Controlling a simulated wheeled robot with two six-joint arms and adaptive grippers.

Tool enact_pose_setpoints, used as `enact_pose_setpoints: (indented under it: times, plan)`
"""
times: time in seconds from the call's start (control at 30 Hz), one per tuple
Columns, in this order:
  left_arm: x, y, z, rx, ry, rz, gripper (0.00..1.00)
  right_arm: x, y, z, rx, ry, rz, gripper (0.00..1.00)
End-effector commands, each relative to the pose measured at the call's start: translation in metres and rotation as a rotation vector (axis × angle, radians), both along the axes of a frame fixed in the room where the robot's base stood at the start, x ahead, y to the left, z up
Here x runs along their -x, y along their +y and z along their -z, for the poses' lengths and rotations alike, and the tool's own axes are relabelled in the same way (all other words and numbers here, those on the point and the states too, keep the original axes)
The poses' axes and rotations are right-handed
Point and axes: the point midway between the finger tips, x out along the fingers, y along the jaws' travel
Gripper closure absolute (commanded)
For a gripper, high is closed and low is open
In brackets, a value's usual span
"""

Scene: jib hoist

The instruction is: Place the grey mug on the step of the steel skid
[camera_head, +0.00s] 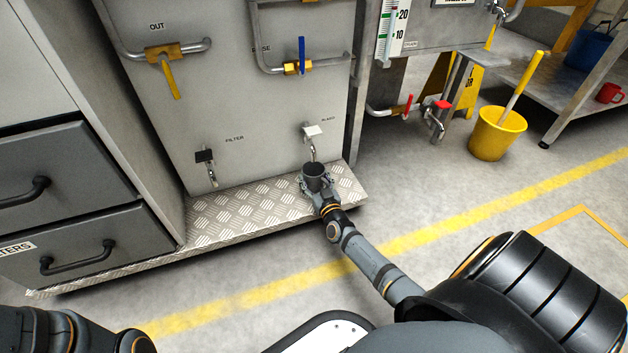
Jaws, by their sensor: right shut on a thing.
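The grey mug (315,171) is a small dark cup, upright, at the right part of the step. The step (240,208) is a diamond-plate ledge along the foot of the steel skid (235,100). My right gripper (318,188) is shut on the mug from the near side. The mug is over or on the step; I cannot tell whether its base touches the plate, as the gripper hides it. My left arm shows only in part at the bottom left corner, and its gripper is out of view.
A tap with a white handle (313,131) hangs just behind the mug, and one with a black handle (205,156) is to the left. Grey drawers (60,190) stand at the left. A yellow bucket (497,134) stands on the floor at right. The step's left part is bare.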

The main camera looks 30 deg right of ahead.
Motion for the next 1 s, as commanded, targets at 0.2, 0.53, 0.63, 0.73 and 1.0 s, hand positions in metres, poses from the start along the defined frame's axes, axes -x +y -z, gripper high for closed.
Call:
enact_pose_setpoints:
  times: [0.2, 0.53, 0.63, 0.73, 1.0]
  plan:
    - [0.000, 0.000, 0.002, 0.000, 0.000, 0.000, 0.60, 0.000, 0.000, 0.003, -0.001, 0.001, 0.000, 0.27]
    - [0.000, 0.000, 0.002, 0.000, -0.001, 0.000, 0.60, 0.000, 0.000, 0.003, 0.000, 0.001, 0.000, 0.13]
    - [0.000, 0.000, 0.001, 0.000, -0.001, 0.000, 0.60, 0.000, 0.000, 0.002, 0.000, 0.001, 0.000, 0.13]
    - [0.000, 0.000, -0.007, 0.000, 0.000, 0.000, 0.60, 0.006, 0.001, -0.002, -0.001, 0.003, 0.000, 0.13]
    - [-0.018, -0.003, -0.025, -0.012, 0.043, -0.022, 0.60, 0.059, 0.015, -0.004, 0.000, 0.004, 0.000, 0.13]
